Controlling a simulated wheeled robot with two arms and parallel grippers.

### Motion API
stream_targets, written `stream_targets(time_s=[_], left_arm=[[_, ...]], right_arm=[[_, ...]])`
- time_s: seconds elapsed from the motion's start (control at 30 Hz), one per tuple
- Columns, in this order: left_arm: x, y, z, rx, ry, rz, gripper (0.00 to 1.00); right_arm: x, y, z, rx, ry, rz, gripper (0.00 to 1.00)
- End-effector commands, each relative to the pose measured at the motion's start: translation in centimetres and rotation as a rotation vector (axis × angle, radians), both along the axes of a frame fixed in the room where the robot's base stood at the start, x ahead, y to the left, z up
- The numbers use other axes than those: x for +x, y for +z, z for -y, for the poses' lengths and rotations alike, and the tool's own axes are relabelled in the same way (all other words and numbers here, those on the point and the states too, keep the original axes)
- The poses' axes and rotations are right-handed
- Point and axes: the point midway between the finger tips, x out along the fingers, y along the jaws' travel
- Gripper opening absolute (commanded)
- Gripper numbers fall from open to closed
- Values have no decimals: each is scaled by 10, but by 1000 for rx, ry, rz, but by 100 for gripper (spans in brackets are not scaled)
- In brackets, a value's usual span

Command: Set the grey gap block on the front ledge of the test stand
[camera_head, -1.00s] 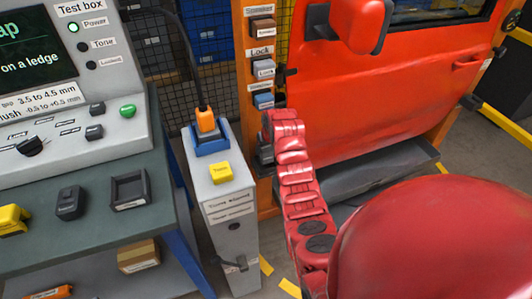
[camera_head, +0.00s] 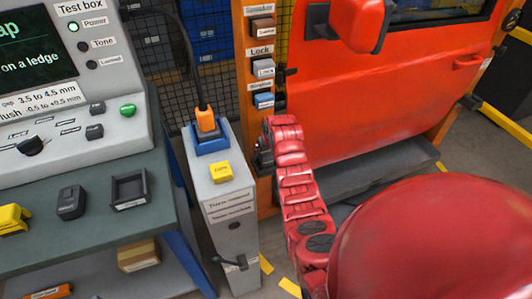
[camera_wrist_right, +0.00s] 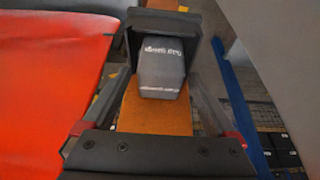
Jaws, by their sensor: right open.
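A grey block (camera_wrist_right: 162,68) with white lettering, upside down in the right wrist view, sits in a dark holder (camera_wrist_right: 190,24) against an orange post (camera_wrist_right: 155,115). I take it for the gap block; its lettering is too blurred to read surely. My right gripper (camera_wrist_right: 160,82) is open, with a finger on each side of the block; I cannot tell whether they touch it. In the head view this gripper (camera_head: 262,157) is small and dark beside the orange post (camera_head: 247,60), and the block cannot be made out. My left gripper is out of view. I cannot tell which ledge is the front one.
A red door (camera_head: 380,100) stands right of the post, close to my right arm. A grey pedestal (camera_head: 228,205) with a yellow button (camera_head: 220,172) and an orange-handled tool (camera_head: 206,120) stands left. Further left is a bench (camera_head: 100,225) with a console, an empty dark tray (camera_head: 129,188) and small objects.

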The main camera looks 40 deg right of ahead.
Motion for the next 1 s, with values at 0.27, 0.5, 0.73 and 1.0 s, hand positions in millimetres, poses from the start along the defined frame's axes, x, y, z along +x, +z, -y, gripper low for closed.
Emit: stream_targets(time_s=[0.27,0.5,0.73,1.0], left_arm=[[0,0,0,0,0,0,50],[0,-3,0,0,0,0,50],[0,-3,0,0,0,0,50],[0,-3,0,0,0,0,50]], right_arm=[[-9,26,-1,-2,1,4,92],[-26,69,-5,-2,0,6,92],[-40,104,-9,-1,0,4,92],[-45,113,-11,0,-1,0,92]])
